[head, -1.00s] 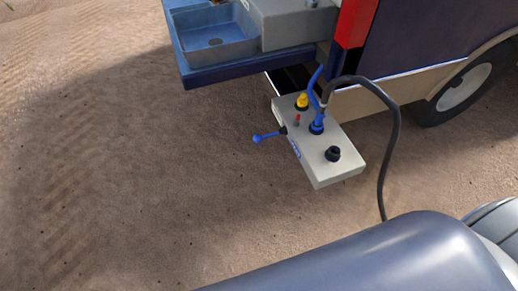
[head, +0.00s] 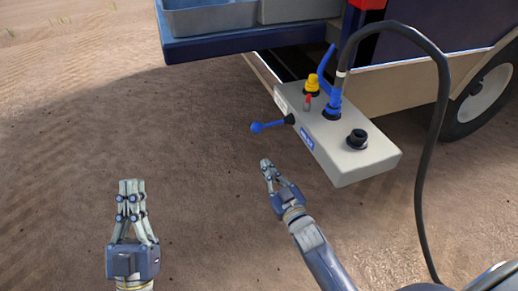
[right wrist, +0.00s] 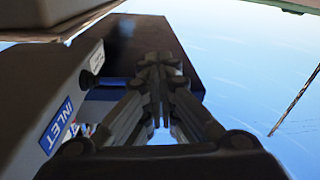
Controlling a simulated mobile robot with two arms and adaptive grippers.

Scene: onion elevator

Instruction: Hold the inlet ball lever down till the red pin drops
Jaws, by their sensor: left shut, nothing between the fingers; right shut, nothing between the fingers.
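The inlet ball lever (head: 270,126) is blue with a ball end and sticks out to the left from the side of a pale box (head: 345,150). The red pin (head: 307,101) stands up on the box top, beside a yellow cap. My right gripper (head: 266,165) is shut and empty, below and apart from the lever in the head view. In the right wrist view its fingers (right wrist: 158,70) are together, with the box and its blue INLET label (right wrist: 56,126) to their left. My left gripper (head: 131,185) is shut and empty over bare ground at the left.
A yellow cap (head: 312,84), a blue fitting with a dark hose (head: 439,110) and a black knob (head: 355,141) are on the box top. A blue tray ledge (head: 220,44) overhangs behind the box. A wheel (head: 485,95) stands at the right. The ground at left is clear.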

